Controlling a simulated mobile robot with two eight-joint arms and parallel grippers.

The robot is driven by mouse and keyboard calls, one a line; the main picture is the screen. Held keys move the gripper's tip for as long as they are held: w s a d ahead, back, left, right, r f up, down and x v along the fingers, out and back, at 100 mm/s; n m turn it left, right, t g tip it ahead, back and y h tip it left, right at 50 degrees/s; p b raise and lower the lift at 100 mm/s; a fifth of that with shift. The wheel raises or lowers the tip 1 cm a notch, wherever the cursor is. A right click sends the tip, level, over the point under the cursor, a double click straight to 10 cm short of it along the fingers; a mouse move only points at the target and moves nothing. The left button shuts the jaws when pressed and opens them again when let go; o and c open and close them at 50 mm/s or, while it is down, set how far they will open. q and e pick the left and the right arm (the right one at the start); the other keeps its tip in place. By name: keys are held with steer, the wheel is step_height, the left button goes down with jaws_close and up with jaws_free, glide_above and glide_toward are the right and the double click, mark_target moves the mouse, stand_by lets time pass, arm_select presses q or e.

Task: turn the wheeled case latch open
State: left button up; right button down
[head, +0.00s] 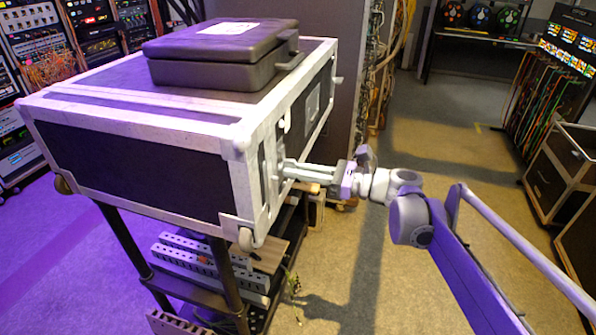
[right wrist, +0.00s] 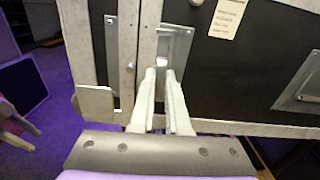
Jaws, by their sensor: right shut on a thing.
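The wheeled case (head: 135,170) is black with pale metal edges and lies on a dark rack cart. My right gripper (head: 287,170) reaches in from the right to the case's right face, near the front corner. In the right wrist view, the case latch (right wrist: 174,46) is a metal plate in a recess beside the pale edge strips. The right gripper (right wrist: 162,72) has its two fingers close together at the lower part of this latch. It is shut on a small latch part between the fingertips, mostly hidden by them. My left gripper does not show.
A dark closed box (head: 225,52) with a white label lies on top of the case. Shelves (head: 205,265) with slotted strips are below it. Equipment racks stand at left, and a cable stand (head: 540,85) at right. The floor (head: 440,130) between is clear.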

steer(key=shift+m, duration=0.4)
steer(key=c, duration=0.9)
jaws_free()
steer(key=v, duration=1)
steer(key=shift+s+d+b, duration=0.15)
steer(key=shift+d+b, duration=0.25)
steer(key=shift+b, duration=0.05)
